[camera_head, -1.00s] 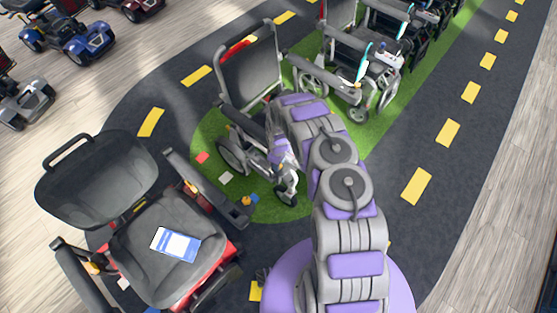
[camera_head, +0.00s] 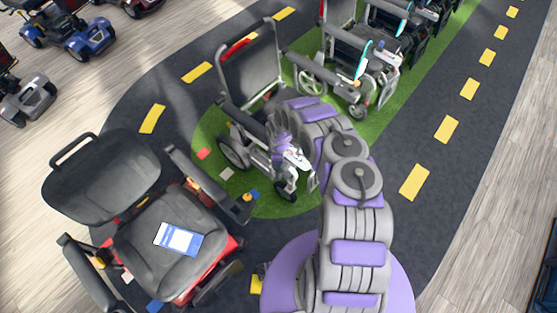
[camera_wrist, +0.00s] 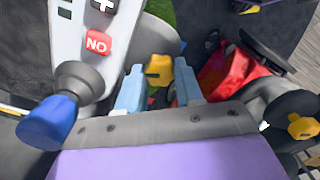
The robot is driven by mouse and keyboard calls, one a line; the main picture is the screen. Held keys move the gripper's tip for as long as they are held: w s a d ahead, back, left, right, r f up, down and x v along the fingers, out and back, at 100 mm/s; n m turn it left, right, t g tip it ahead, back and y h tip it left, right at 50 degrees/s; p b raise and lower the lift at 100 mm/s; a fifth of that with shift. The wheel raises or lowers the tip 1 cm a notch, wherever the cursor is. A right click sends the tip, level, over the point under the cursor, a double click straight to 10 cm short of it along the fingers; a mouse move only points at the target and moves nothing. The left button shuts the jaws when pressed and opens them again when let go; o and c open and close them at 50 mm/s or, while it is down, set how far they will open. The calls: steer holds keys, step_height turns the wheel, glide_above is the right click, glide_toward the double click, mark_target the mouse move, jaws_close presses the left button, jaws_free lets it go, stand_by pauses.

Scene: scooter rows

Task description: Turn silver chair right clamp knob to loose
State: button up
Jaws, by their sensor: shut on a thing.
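The silver-framed chair (camera_head: 250,68) with a dark back stands on the green patch in the head view, and my arm reaches over its right side. In the wrist view, a yellow knob (camera_wrist: 158,69) sits between the two light blue fingers of my gripper (camera_wrist: 160,86), which is shut on it. The fingertips lie either side of the knob, and its mount is largely hidden behind them. The fingers cannot be made out in the head view.
A white panel (camera_wrist: 93,25) with a red NO button and a blue-tipped stick (camera_wrist: 48,122) stand close left of my gripper. A red part (camera_wrist: 228,72) and another yellow knob (camera_wrist: 301,127) lie at right. A red-based chair (camera_head: 100,180) is nearby; the road at right is clear.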

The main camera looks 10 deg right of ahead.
steer(key=shift+w+r, duration=0.1)
steer(key=shift+w, duration=0.15)
steer(key=o, duration=1)
steer(key=shift+s, duration=0.15)
steer(key=shift+o, duration=0.2)
step_height(320, 180, up, 17)
steer(key=p, duration=0.3)
steer(key=shift+r, duration=0.1)
